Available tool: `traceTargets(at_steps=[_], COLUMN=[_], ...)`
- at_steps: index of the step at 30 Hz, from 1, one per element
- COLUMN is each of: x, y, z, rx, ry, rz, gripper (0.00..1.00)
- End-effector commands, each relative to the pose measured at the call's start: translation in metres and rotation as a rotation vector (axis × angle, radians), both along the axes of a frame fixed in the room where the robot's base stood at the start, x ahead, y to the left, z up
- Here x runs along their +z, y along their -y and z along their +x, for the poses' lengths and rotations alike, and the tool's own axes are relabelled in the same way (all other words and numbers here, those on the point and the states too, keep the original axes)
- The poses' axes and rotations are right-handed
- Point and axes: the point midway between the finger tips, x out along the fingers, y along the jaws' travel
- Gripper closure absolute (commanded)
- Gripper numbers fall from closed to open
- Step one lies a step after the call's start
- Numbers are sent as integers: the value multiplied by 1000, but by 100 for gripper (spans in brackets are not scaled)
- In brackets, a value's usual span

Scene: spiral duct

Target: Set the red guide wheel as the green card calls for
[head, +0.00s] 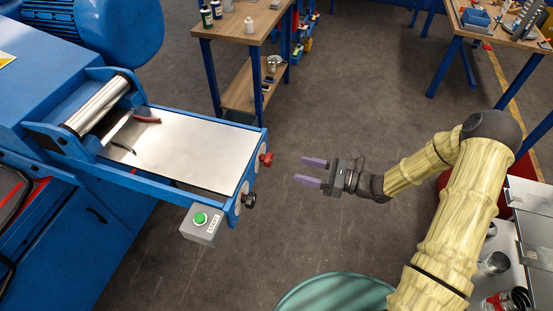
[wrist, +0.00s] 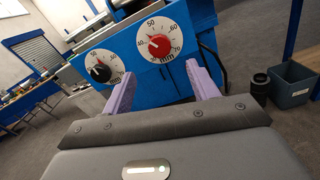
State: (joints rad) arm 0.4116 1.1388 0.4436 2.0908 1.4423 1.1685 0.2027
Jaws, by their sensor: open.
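The red guide wheel (head: 266,159) is on the end of the blue feed table. It also shows in the wrist view (wrist: 159,45), over a white round dial marked in mm. Its exact reading is too small to tell. A black wheel (wrist: 100,72) with a similar dial is to its left. My gripper (head: 300,170) is open and empty, to the right of the red wheel in the head view, with a gap between them. In the wrist view the purple fingers (wrist: 160,76) frame the red wheel, which is farther ahead. I cannot make out a green card.
A grey start box (head: 200,233) with a green button hangs near the table's front corner. Pliers-like red handles (head: 146,119) lie on the metal sheet (head: 185,150). A wooden workbench (head: 240,20) stands behind. The floor around my gripper is clear.

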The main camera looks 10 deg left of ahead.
Motion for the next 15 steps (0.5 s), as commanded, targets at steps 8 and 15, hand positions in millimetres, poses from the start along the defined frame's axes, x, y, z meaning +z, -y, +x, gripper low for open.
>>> traceTargets(at_steps=[8,15], x=[3,1], y=[-51,-85], z=[3,6], rx=[4,2], ry=[0,0], rz=[1,-2], gripper=[41,41])
